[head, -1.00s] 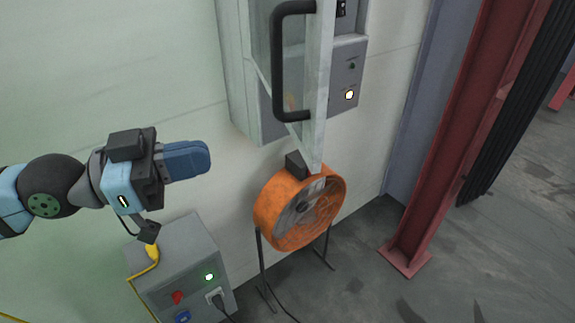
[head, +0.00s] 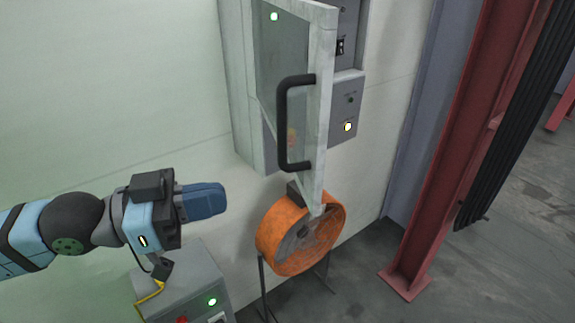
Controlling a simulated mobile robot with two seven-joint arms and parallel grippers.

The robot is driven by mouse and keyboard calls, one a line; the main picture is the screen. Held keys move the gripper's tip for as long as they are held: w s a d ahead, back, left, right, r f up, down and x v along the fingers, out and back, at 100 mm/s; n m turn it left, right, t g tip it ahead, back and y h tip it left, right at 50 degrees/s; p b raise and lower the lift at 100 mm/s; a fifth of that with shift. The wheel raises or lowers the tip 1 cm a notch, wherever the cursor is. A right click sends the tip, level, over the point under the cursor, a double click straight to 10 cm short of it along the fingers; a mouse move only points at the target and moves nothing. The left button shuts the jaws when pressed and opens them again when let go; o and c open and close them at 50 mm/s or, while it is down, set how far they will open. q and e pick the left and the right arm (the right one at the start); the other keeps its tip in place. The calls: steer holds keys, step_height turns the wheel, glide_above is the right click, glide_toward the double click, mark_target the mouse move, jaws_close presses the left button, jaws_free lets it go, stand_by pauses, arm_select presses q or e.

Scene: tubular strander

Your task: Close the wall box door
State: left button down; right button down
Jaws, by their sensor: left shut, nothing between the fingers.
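The wall box (head: 243,100) is a grey cabinet on the pale wall. Its door (head: 321,115) stands open, swung out toward me, with a clear pane and a black bar handle (head: 283,125) on it. My left gripper (head: 222,199) is shut and empty. It is to the left of the door and lower than the handle in the picture, apart from both. My right gripper is not in view.
An orange round fan (head: 268,242) on a stand is below the door. A grey floor box (head: 200,272) with a green light is below my left gripper. A red steel column (head: 455,140) stands at the right, with bare floor around it.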

mark_target(305, 182)
arm_select(q)
steer(key=p+x, duration=0.3)
steer(key=x, duration=0.7)
steer(key=shift+w+d+f, duration=0.1)
steer(key=shift+d, duration=0.15)
